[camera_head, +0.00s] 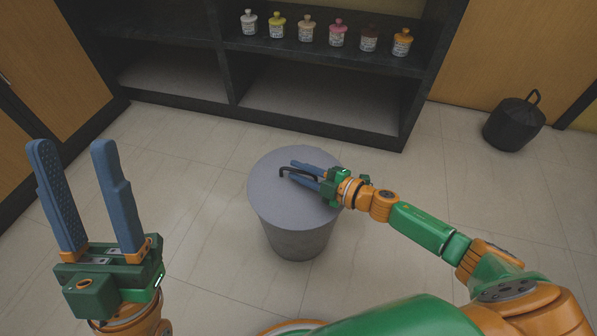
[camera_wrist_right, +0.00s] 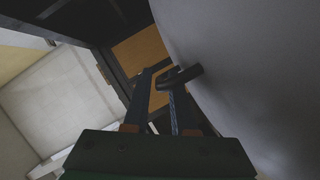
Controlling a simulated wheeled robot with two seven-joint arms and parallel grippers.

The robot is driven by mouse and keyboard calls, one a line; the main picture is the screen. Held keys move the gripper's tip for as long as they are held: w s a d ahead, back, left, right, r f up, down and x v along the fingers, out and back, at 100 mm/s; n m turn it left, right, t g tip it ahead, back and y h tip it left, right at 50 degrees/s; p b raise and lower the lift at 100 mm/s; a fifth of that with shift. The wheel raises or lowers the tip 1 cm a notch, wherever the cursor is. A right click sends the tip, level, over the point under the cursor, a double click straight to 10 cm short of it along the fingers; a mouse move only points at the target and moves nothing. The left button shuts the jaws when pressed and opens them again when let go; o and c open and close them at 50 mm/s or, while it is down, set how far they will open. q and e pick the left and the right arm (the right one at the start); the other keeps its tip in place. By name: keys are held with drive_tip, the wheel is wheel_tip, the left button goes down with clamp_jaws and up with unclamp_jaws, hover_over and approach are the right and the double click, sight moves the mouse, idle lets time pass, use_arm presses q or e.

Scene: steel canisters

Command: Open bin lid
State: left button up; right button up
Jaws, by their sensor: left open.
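A round grey bin (camera_head: 298,238) stands on the floor in the middle of the head view. Its flat grey lid (camera_head: 268,199) sits on top, with a thin black bent handle (camera_head: 284,170). My right gripper (camera_head: 294,171) reaches over the lid from the right, its two blue fingers apart with the handle between them. In the right wrist view the dark handle (camera_wrist_right: 185,76) crosses near the tips of the spread fingers (camera_wrist_right: 162,82); whether they touch it I cannot tell. My left gripper (camera_head: 72,143) is open and empty at the left, away from the bin.
A dark shelf unit (camera_head: 330,125) stands behind the bin, with several small labelled jars (camera_head: 338,36) on its upper shelf. A black lidded bin (camera_head: 512,127) stands at the far right. Tiled floor around the grey bin is clear.

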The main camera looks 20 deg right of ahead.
drive_tip(key=shift+w+a, duration=0.15)
drive_tip(key=shift+w, duration=0.05)
drive_tip(key=shift+c, duration=0.2)
clamp_jaws()
idle(1.3)
